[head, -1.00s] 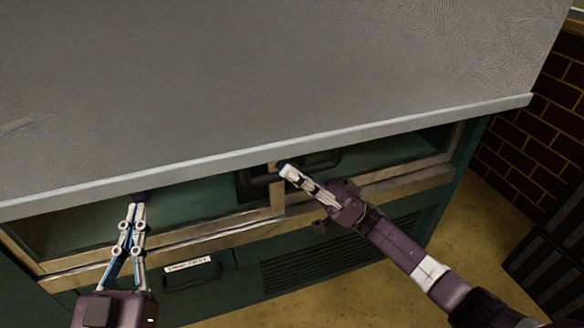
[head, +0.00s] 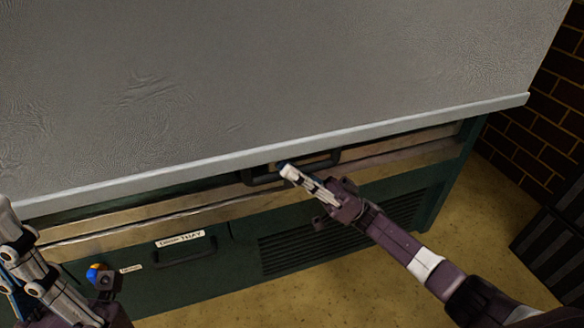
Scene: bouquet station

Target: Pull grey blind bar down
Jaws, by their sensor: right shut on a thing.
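The grey blind bar (head: 400,129) runs slanting across the picture along the lower edge of a wide grey sheet (head: 300,70). A dark looped handle (head: 324,161) shows just under the bar near its middle. My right gripper (head: 286,170) is at this handle and shut on it, just below the bar; the gripper hides part of the handle. My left gripper (head: 14,255) is at the lower left, apart from the bar. Its fingertips are partly cut off by the picture's edge, so its opening is unclear.
A brick wall (head: 545,125) and a dark slatted object (head: 555,240) stand right. The floor in front is clear.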

